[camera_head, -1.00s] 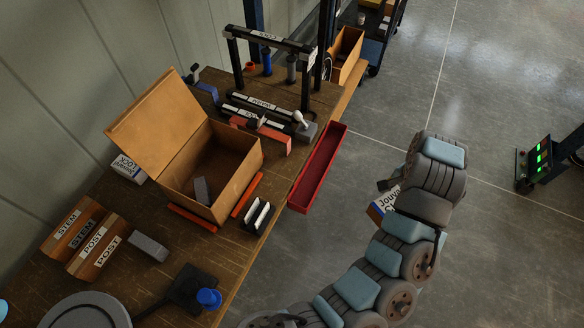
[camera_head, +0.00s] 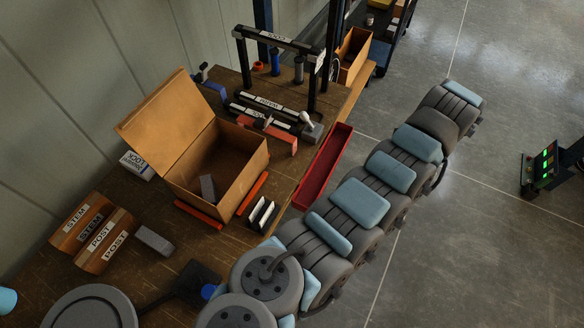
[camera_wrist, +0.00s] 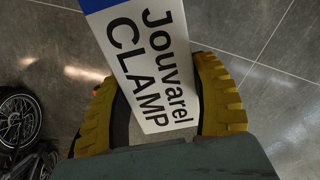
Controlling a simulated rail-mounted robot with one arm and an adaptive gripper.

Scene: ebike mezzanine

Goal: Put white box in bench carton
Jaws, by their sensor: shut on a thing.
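My gripper (camera_wrist: 160,92) has yellow ribbed fingers and is shut on a white box (camera_wrist: 150,50) in the wrist view. The box has a blue end and the words "Jouvarel CLAMP", and the floor lies behind it. In the head view my arm hides the gripper and this box. The bench carton (camera_head: 243,186) is an open brown box on the wooden bench (camera_head: 60,268), at left of centre, with its lid flap raised to the left. A grey block lies inside it. My arm's far end is out over the floor, well right of the carton.
Another white box (camera_head: 137,166), marked "LOCK", stands behind the carton. A red tray (camera_head: 323,168) runs along the bench edge. Orange strips and a slotted black holder (camera_head: 262,214) lie close to the carton. A black frame (camera_head: 279,45) stands at the bench's far end.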

